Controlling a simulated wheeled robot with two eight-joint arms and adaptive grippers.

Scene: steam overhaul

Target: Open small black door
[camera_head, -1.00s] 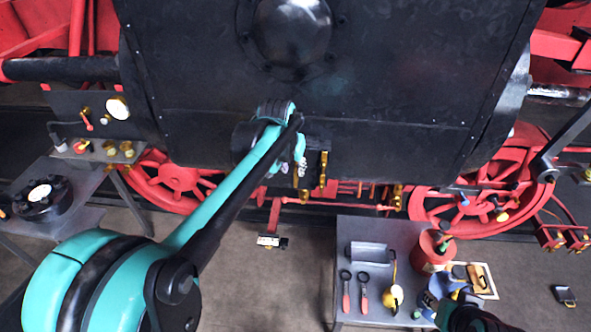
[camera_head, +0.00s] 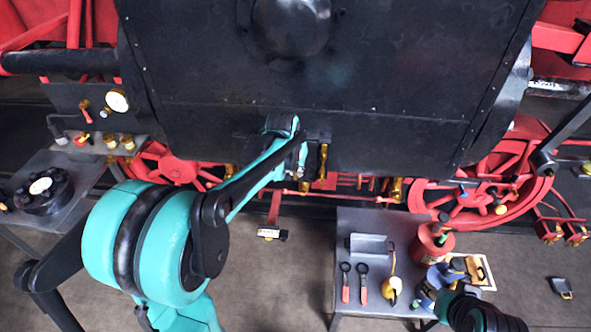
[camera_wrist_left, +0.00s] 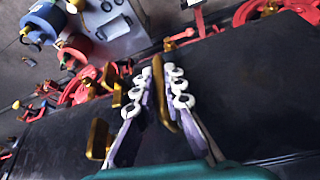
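The large black engine body (camera_head: 380,70) fills the upper head view. At its lower edge, a small dark panel (camera_head: 319,134) shows beside my left gripper; I cannot tell for sure that it is the small black door, or how far it stands open. My left gripper (camera_head: 300,160) is below this edge, partly hidden by its own arm. In the left wrist view its two fingers (camera_wrist_left: 155,76) are apart, with a brass bar (camera_wrist_left: 164,95) between them, close to the right finger. Contact is unclear.
Brass fittings (camera_head: 322,162) hang beside the left gripper. Red wheels (camera_head: 480,185) stand behind. A left table (camera_head: 75,210) carries a round black part. Floor between is mostly clear.

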